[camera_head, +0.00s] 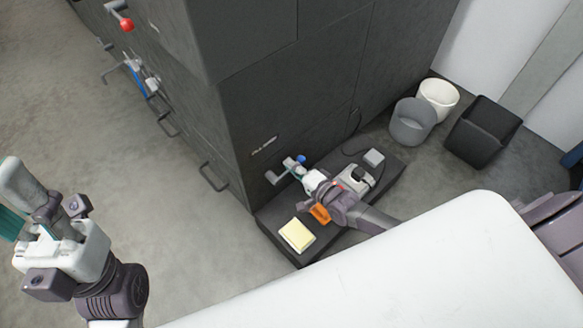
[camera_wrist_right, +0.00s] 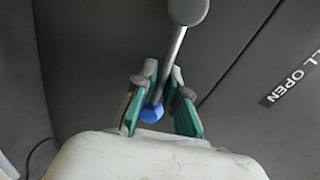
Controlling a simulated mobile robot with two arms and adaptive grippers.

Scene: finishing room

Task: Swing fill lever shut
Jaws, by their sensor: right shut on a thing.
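The fill lever (camera_head: 284,170) is a short metal rod with a blue knob on the front of a dark grey cabinet. In the right wrist view the lever's rod (camera_wrist_right: 172,62) runs from a round grey pivot down to the blue knob (camera_wrist_right: 152,113). My right gripper (camera_head: 300,172) is at the lever, and its green-padded fingers (camera_wrist_right: 161,108) are shut on it close to the knob. A label ending in "LL OPEN" (camera_wrist_right: 291,87) is on the panel right of the lever. My left gripper (camera_head: 38,222) is at the far left, away from the lever; its finger gap is unclear.
A low dark plinth (camera_head: 283,252) below the lever carries a yellow pad (camera_head: 297,234) and a small grey box (camera_head: 374,158). Two round bins (camera_head: 412,122) and a black bin (camera_head: 483,131) stand at right. A red-knobbed lever (camera_head: 126,24) sits upper left. Left floor is clear.

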